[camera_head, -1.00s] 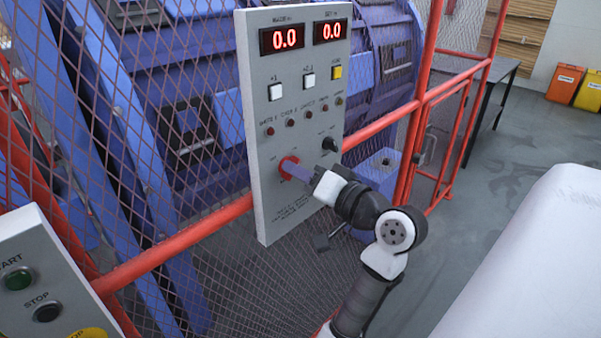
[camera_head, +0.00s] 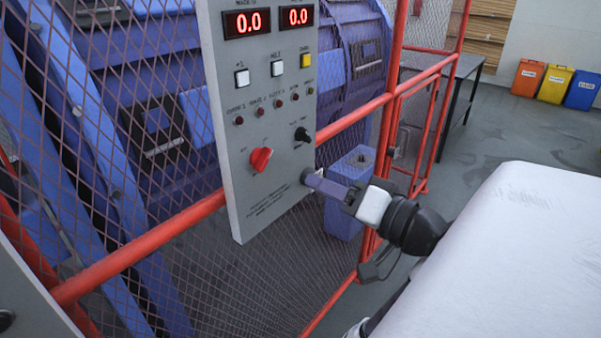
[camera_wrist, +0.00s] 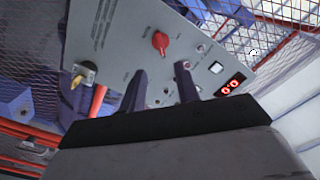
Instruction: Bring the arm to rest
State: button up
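My gripper (camera_head: 312,182) is at the right edge of the grey control panel (camera_head: 236,205), low down, to the right of the red rotary knob (camera_head: 261,159). In the wrist view my gripper (camera_wrist: 161,70) has its two fingers apart with nothing held between them. The red knob (camera_wrist: 160,42) shows beyond the fingertips, clear of them. My arm is stretched out from the right towards the panel, not folded. Whether the fingertips touch the panel edge I cannot tell.
Red rails (camera_head: 345,122) and wire mesh surround the blue machine (camera_head: 350,50) behind the panel. A large white surface (camera_head: 510,250) fills the lower right. A dark table (camera_head: 458,80) and coloured bins (camera_head: 554,85) stand further back. Grey floor lies open between.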

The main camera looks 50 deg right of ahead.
jog(key=shift+s, duration=1.05)
